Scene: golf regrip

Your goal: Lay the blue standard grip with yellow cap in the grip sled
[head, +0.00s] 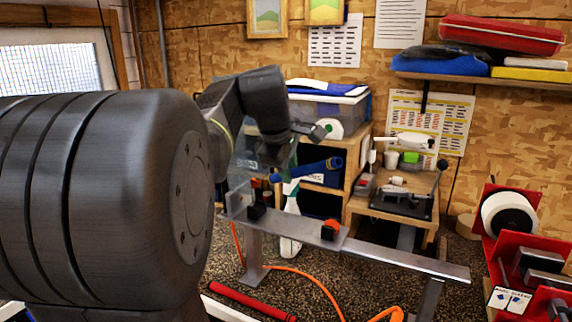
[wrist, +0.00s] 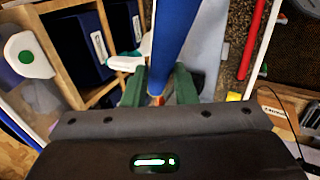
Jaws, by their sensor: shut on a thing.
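The blue grip (head: 318,167) is held roughly level, its right end a little higher, in the head view. In the wrist view the blue grip (wrist: 178,40) runs up and away between the green fingers of my gripper (wrist: 160,86). The yellow cap is too small to make out surely. A grey metal rail on legs, which looks like the grip sled (head: 290,227), lies below the grip.
A red rod (head: 252,301) and an orange hose (head: 315,280) lie below the rail. A white bottle (head: 291,225) stands behind it. Wooden shelving (head: 355,155) with blue bins is behind, and a red rack (head: 515,250) stands at right.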

